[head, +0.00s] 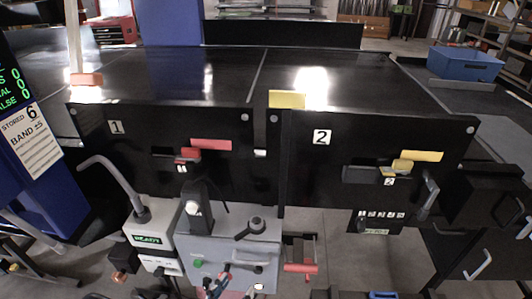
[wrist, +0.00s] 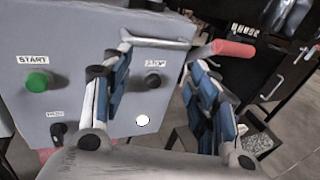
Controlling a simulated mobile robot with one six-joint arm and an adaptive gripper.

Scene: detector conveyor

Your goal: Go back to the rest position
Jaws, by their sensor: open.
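My gripper (head: 218,285) is low in the head view, in front of the grey control box (head: 232,248). In the wrist view my gripper (wrist: 160,70) has its two blue-padded fingers spread apart, with nothing held between them. The face of the grey box (wrist: 95,35) fills the left and middle of that view. It carries a green START button (wrist: 37,82), a dark knob (wrist: 57,130) and a white round button (wrist: 143,121). A grey bar handle (wrist: 155,42) shows just past the fingertips; I cannot tell whether they touch it.
Black conveyor panels 1 (head: 200,140) and 2 (head: 375,150) stand behind the box. A white box reading READY (head: 150,238) is to its left. A red-ended handle (head: 300,267) sticks out at its right. A blue bin (head: 465,63) sits at the back right.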

